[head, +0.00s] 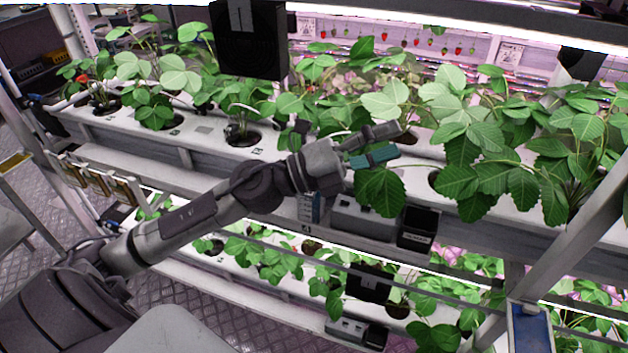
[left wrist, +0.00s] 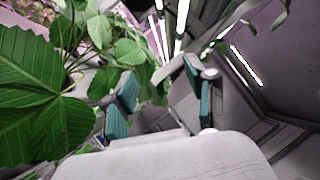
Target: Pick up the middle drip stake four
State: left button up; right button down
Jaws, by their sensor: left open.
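My left arm reaches across from the left. Its left gripper (head: 376,146) is at the front of the upper white planting gutter (head: 205,130), among strawberry leaves. The gripper is open, with teal pads on its fingers and nothing visible between them. In the left wrist view its two fingers (left wrist: 160,102) stand apart, with large leaves (left wrist: 45,105) close by on the left. I cannot make out drip stake four; leaves and my gripper cover much of the gutter there. My right gripper is not in view.
Strawberry plants (head: 490,120) crowd the upper gutter. A black box (head: 250,40) hangs above it. A grey box (head: 365,218) and a black bin (head: 418,228) are below its front edge. A lower planted gutter (head: 250,288) runs beneath. A slanted post (head: 570,245) stands at right.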

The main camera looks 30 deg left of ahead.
pick_arm(q)
jog(key=s+a+f+m+g+y, duration=0.2)
jog(key=a+m+g+y, duration=0.35)
jog(key=a, duration=0.45)
jog(key=s+a+f+m+g+y, duration=0.2)
jog(key=a+f+m+g+y, duration=0.15)
jog(key=a+m+y, duration=0.5)
jog(key=w+f+n, duration=0.1)
jog(key=f, duration=0.1)
jog(key=w+f+h+p, duration=0.1)
jog(key=f, duration=0.1)
jog(key=w+d+f+n+p, duration=0.1)
jog(key=w, duration=0.1)
jog(key=shift+f+n+g+h, duration=0.3)
jog(key=shift+f+g+h, duration=0.1)
jog(key=p+x, duration=0.2)
jog(key=x, duration=0.2)
jog(key=shift+w+d+f, duration=0.15)
jog(key=shift+w+f, duration=0.05)
jog(key=shift+f, duration=0.1)
jog(key=shift+w+f, duration=0.1)
jog(key=shift+f, duration=0.25)
jog(key=c, duration=0.9)
